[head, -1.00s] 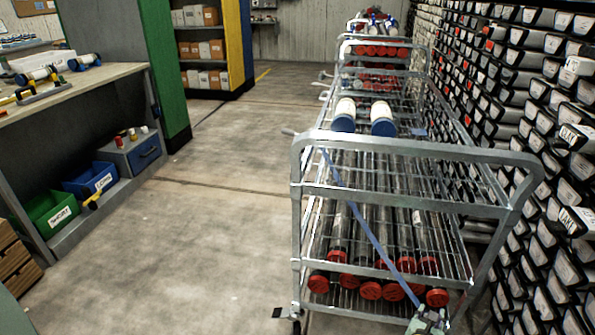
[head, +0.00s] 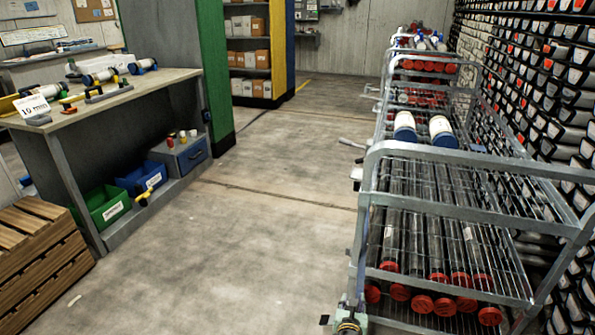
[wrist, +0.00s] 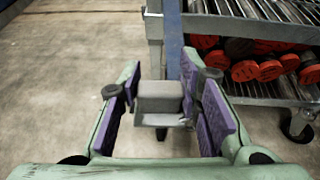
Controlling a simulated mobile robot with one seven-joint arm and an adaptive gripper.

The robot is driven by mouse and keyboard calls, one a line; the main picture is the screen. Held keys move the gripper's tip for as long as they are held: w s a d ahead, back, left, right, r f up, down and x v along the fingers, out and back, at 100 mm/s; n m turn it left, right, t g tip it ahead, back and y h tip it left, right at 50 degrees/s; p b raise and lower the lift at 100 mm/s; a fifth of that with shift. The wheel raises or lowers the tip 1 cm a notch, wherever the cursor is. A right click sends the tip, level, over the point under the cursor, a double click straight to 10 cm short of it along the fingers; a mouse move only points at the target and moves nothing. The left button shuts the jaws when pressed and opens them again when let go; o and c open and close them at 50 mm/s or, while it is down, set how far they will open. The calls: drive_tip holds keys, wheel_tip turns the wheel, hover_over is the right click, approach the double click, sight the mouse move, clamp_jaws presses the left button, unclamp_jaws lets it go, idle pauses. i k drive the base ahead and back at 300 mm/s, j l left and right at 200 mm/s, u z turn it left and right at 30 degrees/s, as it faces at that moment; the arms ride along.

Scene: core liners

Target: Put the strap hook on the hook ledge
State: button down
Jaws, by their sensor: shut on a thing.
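My gripper (wrist: 162,115) has its two purple-padded fingers around a grey blocky strap hook (wrist: 160,97), in the wrist view. The hook is off the floor, just in front of the cart's left post. A blue strap (wrist: 172,45) runs upward behind the hook, beside that post. I cannot clearly identify the hook ledge in either view.
The wire-shelf cart (head: 440,212) carries red-capped tubes (head: 438,290) below and two white, blue-ended cylinders (head: 405,127) farther back. A core rack (head: 545,90) stands close on the right. A workbench (head: 150,92) and wooden crate (head: 40,255) are left. Floor between is clear.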

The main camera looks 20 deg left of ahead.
sight(362, 174)
drive_tip(key=u, duration=1.4)
drive_tip(key=i+u, duration=0.35)
drive_tip(key=i+l+u, duration=0.15)
drive_tip(key=u, duration=0.25)
drive_tip(key=i+l, duration=0.2)
drive_tip(key=i, duration=0.15)
drive_tip(key=i+l, duration=0.2)
drive_tip(key=i, duration=0.2)
drive_tip(key=i+l+z, duration=0.1)
drive_tip(key=i, duration=0.25)
drive_tip(key=i+l+z, duration=0.15)
drive_tip(key=i+z, duration=0.15)
drive_tip(key=i, duration=0.25)
drive_tip(key=i+z, duration=0.35)
drive_tip(key=i, duration=0.25)
drive_tip(key=i+z, duration=0.35)
drive_tip(key=i, duration=0.2)
drive_tip(key=i+z, duration=0.35)
drive_tip(key=i, duration=0.2)
drive_tip(key=i+z, duration=0.2)
drive_tip(key=z, duration=0.15)
drive_tip(key=i+j+z, duration=0.1)
drive_tip(key=z, duration=0.2)
drive_tip(key=i+j+z, duration=0.1)
drive_tip(key=i+z, duration=0.25)
drive_tip(key=k, duration=0.1)
